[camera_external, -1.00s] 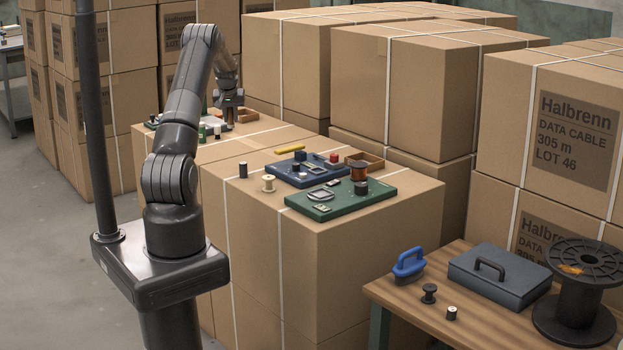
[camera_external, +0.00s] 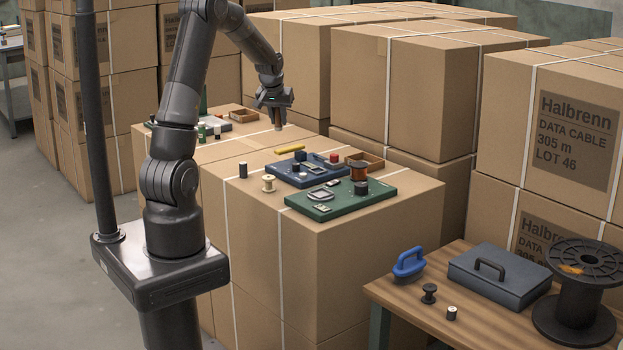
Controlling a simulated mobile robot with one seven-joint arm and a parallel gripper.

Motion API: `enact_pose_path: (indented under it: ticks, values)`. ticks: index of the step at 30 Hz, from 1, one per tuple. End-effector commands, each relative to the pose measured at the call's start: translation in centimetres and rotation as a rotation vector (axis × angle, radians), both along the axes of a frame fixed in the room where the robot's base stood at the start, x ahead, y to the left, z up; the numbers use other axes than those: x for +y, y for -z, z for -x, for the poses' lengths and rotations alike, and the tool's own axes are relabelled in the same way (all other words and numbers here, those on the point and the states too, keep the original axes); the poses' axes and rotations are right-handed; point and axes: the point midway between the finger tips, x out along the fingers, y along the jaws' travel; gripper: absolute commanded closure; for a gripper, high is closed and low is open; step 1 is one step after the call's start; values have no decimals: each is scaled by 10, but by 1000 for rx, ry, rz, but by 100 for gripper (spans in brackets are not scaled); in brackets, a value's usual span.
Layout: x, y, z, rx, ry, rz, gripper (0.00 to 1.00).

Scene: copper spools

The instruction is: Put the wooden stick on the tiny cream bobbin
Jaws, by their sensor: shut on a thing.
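My gripper (camera_external: 275,106) is raised above the far part of the carton top and shut on a short brown wooden stick (camera_external: 277,121). The stick hangs roughly upright below the fingers, clear of the cartons. A cream bobbin (camera_external: 268,183) stands on the near carton (camera_external: 262,215), left of the blue board and below the gripper in the picture. A smaller pale bobbin-like piece (camera_external: 217,132) stands on the far carton, left of the gripper. I cannot tell for sure which is the tiny one.
A dark spool (camera_external: 243,171), a yellow piece (camera_external: 290,149) and a wooden tray (camera_external: 368,160) lie near. Tall cartons (camera_external: 400,90) stand behind.

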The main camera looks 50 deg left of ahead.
Motion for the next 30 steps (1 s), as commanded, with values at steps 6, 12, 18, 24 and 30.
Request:
enact_pose_path:
  ticks: [6,12,18,24,30]
  values:
    - [-95,-5,39,-1,115,-3,99]
    - [-154,-2,78,-1,197,-6,99]
    - [-180,3,101,1,240,-9,99]
    - [-161,18,103,3,241,-8,99]
    - [-118,43,97,5,238,-6,99]
